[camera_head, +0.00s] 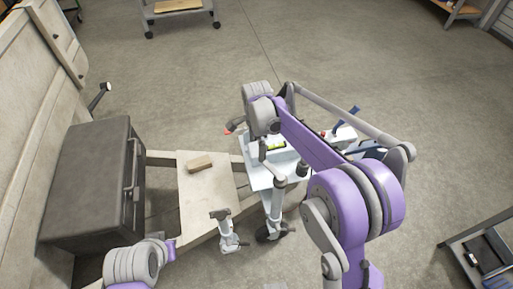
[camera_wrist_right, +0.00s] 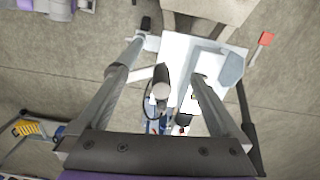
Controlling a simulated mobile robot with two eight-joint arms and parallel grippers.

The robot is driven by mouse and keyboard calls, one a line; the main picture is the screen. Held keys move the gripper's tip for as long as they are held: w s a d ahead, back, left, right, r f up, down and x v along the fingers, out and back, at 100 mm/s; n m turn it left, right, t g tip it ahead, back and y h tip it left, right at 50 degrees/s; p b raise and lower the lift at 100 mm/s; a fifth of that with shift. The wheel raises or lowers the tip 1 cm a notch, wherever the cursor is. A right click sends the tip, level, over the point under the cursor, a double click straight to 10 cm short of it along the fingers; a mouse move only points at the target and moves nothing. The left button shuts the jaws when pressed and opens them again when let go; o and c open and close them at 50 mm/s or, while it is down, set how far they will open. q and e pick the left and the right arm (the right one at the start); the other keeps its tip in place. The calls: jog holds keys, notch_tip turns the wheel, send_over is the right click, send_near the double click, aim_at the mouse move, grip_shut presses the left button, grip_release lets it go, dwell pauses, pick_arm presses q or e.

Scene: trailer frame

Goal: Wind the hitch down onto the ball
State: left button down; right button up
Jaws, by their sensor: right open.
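A light-coloured hitch plate (camera_head: 256,175) sits at the front end of the trailer frame, partly hidden under my right arm. An upright silver jack post (camera_head: 276,200) stands beside it. My right gripper (camera_wrist_right: 168,62) is open in the right wrist view, its long grey fingers reaching over the pale plate (camera_wrist_right: 178,48). A round-topped grey post (camera_wrist_right: 161,91) shows between the fingers; I cannot tell whether they touch it. The ball cannot be made out. My left arm enters at the bottom left of the head view, but its gripper is not visible.
A dark toolbox (camera_head: 88,185) stands on the frame at left. A wooden block (camera_head: 200,162) lies on the pale board (camera_head: 205,195). A silver stand (camera_head: 227,232) is nearby. A blue-handled item (camera_head: 347,118) lies beyond my right arm.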

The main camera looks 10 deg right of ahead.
notch_tip(320, 180, up, 2)
jog(key=shift+r+p, duration=0.15)
jog(key=shift+p, duration=0.3)
